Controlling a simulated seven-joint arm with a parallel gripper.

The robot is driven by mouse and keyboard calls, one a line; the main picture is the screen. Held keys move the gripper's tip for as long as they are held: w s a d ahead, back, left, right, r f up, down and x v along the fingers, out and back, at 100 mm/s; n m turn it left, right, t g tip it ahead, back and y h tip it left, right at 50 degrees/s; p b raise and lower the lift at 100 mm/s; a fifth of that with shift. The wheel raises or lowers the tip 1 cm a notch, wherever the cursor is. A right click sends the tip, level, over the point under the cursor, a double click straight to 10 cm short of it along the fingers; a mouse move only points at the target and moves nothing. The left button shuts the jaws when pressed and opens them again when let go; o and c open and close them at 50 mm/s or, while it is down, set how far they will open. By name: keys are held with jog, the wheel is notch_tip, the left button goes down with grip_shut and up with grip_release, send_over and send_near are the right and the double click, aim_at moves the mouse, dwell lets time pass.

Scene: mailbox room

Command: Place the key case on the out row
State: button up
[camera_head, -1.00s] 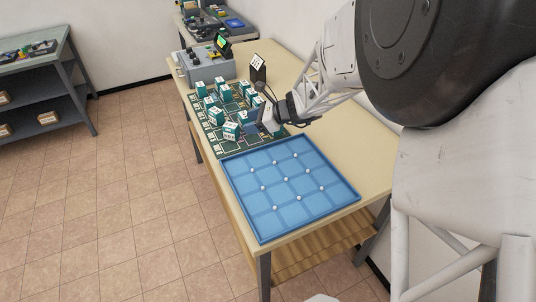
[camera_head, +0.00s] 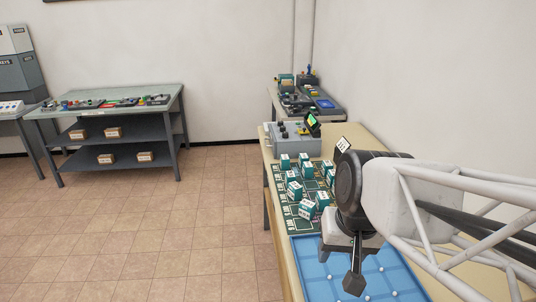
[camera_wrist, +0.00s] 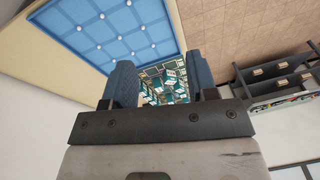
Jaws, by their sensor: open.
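Several teal boxes with white printed tops stand on a dark green board with printed cells (camera_head: 280,205). One box (camera_head: 305,209) is at the near edge, with another box (camera_head: 294,190) behind it. I cannot tell which item is the key case, nor read which row is the out row. My gripper (camera_head: 353,283) hangs in front of the blue tray in the head view, apart from the boxes. In the wrist view its two blue-padded fingers (camera_wrist: 161,75) are apart with nothing between them; the board and boxes show far off beyond. My arm hides the board's right side.
A blue gridded tray (camera_head: 317,275) with white knobs lies at the table's near end. A grey device with a small screen (camera_head: 312,123) and a black card stand (camera_head: 342,145) are behind the board. A shelved bench (camera_head: 120,105) stands far left; open floor lies between.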

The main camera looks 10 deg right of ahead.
jog(key=shift+s+d+r+n+h, duration=0.15)
jog(key=shift+s+n+h, duration=0.1)
jog(key=shift+s+n, duration=0.25)
jog(key=shift+s+d+n+h, duration=0.15)
jog(key=shift+s+n+h, duration=0.15)
jog(key=shift+s, duration=0.25)
jog(key=shift+o, duration=0.2)
jog(key=shift+w, duration=0.15)
jog(key=m+t+y, duration=0.1)
jog(key=m+y, duration=0.3)
jog(key=m, duration=2.3)
send_over(307, 209)
jog(key=d, duration=0.3)
notch_tip(307, 209, down, 16)
jog(key=shift+w+a+f+h, duration=0.1)
jog(key=shift+a+f+h, duration=0.1)
jog(key=shift+h, duration=0.05)
jog(key=shift+f, duration=0.1)
